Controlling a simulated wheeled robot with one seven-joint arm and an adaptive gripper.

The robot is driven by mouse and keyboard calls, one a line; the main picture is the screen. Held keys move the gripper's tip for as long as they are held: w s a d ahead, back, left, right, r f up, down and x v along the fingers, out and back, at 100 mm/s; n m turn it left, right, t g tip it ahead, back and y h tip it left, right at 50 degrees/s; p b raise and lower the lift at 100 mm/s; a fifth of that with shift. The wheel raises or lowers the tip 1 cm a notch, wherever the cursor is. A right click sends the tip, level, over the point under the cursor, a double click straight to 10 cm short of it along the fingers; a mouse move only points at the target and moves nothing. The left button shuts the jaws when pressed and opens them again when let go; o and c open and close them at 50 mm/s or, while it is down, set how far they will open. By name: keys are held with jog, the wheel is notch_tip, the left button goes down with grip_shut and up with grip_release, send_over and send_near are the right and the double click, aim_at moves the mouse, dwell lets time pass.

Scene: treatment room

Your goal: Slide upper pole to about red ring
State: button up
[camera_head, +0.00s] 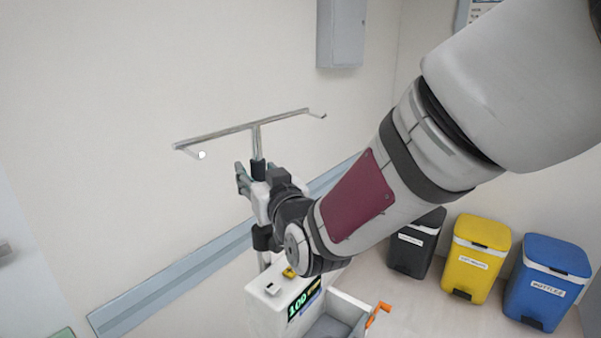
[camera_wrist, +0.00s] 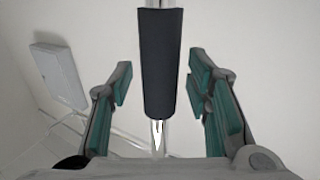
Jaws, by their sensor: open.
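The upper pole (camera_head: 256,140) is a thin metal upright with a wide crossbar (camera_head: 240,130) and hooked ends. A dark sleeve (camera_head: 258,168) sits on it below the crossbar. In the wrist view the dark sleeve (camera_wrist: 158,60) lies between the two teal-padded fingers of my gripper (camera_wrist: 160,85). There is a gap on each side, and nothing is gripped. In the head view my gripper (camera_head: 256,182) is at the pole just below the crossbar, open. A dark collar (camera_head: 264,238) shows lower on the stand. I see no red ring in either view; my gripper and arm cover part of the pole.
A white unit with a green display (camera_head: 302,303) and an open grey basket (camera_head: 335,325) with an orange handle (camera_head: 378,315) stands below. Black (camera_head: 415,248), yellow (camera_head: 476,262) and blue (camera_head: 545,288) bins stand right. A wall rail (camera_head: 165,288) runs behind.

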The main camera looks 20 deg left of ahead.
aim_at(257, 130)
jog(key=shift+c, duration=0.6)
grip_shut()
notch_tip(257, 130, up, 9)
jog(key=shift+r+p, duration=0.2)
jog(key=shift+p, duration=0.8)
jog(key=shift+f, duration=0.1)
jog(key=shift+o, duration=0.6)
grip_release()
jog(key=v, duration=1.2)
